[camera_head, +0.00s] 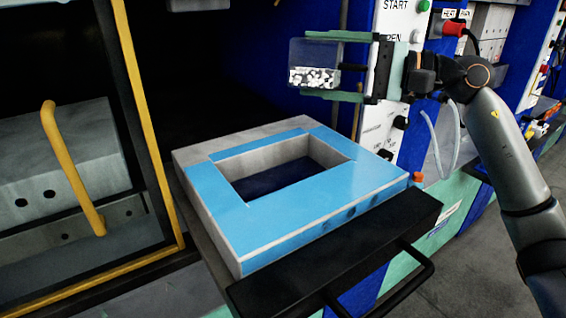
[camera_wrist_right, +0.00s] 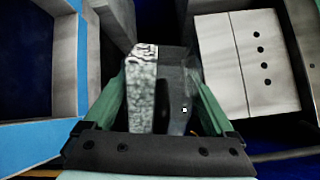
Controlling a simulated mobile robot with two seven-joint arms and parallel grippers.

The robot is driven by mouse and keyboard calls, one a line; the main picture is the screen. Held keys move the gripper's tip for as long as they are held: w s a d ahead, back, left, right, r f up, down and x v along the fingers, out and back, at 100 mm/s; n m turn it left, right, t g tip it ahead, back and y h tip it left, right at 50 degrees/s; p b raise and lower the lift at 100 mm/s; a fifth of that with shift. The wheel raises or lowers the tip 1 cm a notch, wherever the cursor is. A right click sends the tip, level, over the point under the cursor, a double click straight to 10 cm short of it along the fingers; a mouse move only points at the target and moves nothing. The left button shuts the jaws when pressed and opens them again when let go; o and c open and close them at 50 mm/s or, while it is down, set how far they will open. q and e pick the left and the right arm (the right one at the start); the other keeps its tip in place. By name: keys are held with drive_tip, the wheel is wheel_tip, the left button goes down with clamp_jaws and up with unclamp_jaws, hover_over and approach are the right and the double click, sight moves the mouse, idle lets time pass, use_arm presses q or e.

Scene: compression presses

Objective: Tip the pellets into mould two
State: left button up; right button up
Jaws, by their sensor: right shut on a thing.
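The mould (camera_head: 225,212) is a grey block with a blue top and a rectangular opening with a dark floor. It sits on a pulled-out tray with a black front (camera_head: 350,250). My right gripper (camera_head: 335,66) is shut on a clear container (camera_head: 312,52) with black and white pellets (camera_head: 314,77) along its bottom. It holds the container upright, above and behind the mould's right rear corner. In the right wrist view the container (camera_wrist_right: 175,85) shows between the green fingers, and the mould (camera_wrist_right: 68,75) lies to the left. My left gripper is not in view.
A yellow-framed door with a yellow handle (camera_head: 72,165) stands open at the left. A white control panel (camera_head: 384,130) with buttons rises behind my right gripper. A black handle (camera_head: 400,285) sticks out from the tray front. The air above the mould is clear.

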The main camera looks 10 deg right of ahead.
sight(339, 58)
drive_tip(key=shift+s+a+r+n+b, duration=0.15)
drive_tip(key=shift+s+n+b, duration=0.15)
drive_tip(key=shift+n+b, duration=0.15)
drive_tip(key=shift+s+a+r+n+b, duration=0.1)
drive_tip(key=shift+s+r+n+b, duration=0.1)
drive_tip(key=shift+n+b, duration=0.35)
drive_tip(key=shift+s+a+r+n+b, duration=0.15)
drive_tip(key=shift+n+b, duration=0.15)
drive_tip(key=shift+n, duration=0.3)
idle(0.6)
drive_tip(key=shift+s+a+r+n+b, duration=0.1)
drive_tip(key=shift+s+r+n+b, duration=0.1)
drive_tip(key=shift+n+b, duration=0.35)
drive_tip(key=shift+s+a+r+n+b, duration=0.1)
drive_tip(key=shift+s+n+b, duration=0.15)
drive_tip(key=shift+n, duration=0.55)
drive_tip(key=shift+s+a+r+n+b, duration=0.15)
drive_tip(key=shift+n+b, duration=0.25)
drive_tip(key=shift+n, duration=0.25)
idle(1.3)
